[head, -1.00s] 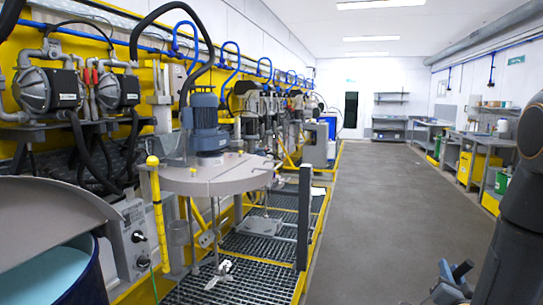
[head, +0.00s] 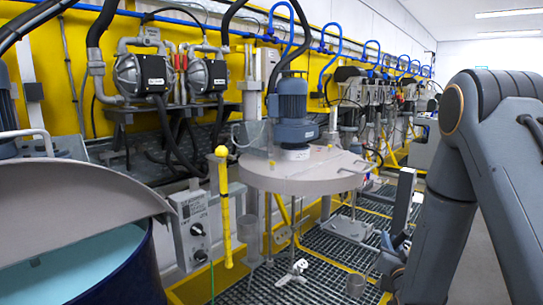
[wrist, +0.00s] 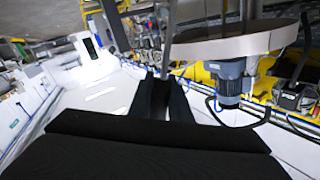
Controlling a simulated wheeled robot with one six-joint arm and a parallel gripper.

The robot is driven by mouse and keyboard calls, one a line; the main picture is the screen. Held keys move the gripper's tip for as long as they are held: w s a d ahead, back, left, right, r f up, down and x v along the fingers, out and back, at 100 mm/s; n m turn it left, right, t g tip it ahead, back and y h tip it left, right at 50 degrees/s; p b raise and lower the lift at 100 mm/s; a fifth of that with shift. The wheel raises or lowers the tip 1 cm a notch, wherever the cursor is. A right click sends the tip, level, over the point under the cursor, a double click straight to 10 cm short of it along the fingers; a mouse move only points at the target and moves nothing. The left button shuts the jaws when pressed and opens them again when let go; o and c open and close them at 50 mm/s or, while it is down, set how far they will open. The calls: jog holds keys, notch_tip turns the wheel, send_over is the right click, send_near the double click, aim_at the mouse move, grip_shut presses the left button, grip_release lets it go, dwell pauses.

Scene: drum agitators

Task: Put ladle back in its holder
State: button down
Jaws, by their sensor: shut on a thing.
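My gripper (head: 393,248) is at the lower right of the head view, beside the grating and right of the agitator. It is shut on the ladle (head: 356,286), whose small grey metal cup hangs low over the grating, apart from the lid. Most of the ladle's handle is hidden or too thin to make out. A grey tube-like cup (head: 247,231) stands below the left edge of the lid, beside the yellow pipe; I cannot tell whether it is the holder.
The round grey agitator lid (head: 300,172) carries a blue motor (head: 292,102). A white propeller (head: 293,272) hangs under it over the metal grating (head: 335,250). An open blue drum (head: 130,270) is at the left, with a control box (head: 193,225) beside it. Pumps line the yellow wall.

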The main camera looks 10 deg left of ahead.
jog(key=w+a+r+n+y+p, duration=0.2)
jog(key=w+a+r+y+p, duration=0.1)
jog(key=a+r, duration=0.95)
jog(key=w+a+r+n+y+p, duration=0.2)
jog(key=w+a+r+y+p, duration=0.1)
jog(key=a+r, duration=0.95)
jog(key=w+a+f+b, duration=0.1)
jog(key=w+a+f, duration=0.25)
jog(key=a, duration=0.45)
jog(key=w+a+f+b, duration=0.15)
jog(key=w+a, duration=0.25)
jog(key=a, duration=0.4)
notch_tip(320, 180, down, 7)
jog(key=b, duration=0.4)
jog(key=shift+d+g, duration=0.15)
jog(key=shift+g, duration=0.25)
jog(key=shift+f+b, duration=0.15)
jog(key=shift+b, duration=0.2)
jog(key=shift+f, duration=0.35)
jog(key=shift+f+b, duration=0.7)
jog(key=shift+f, duration=0.05)
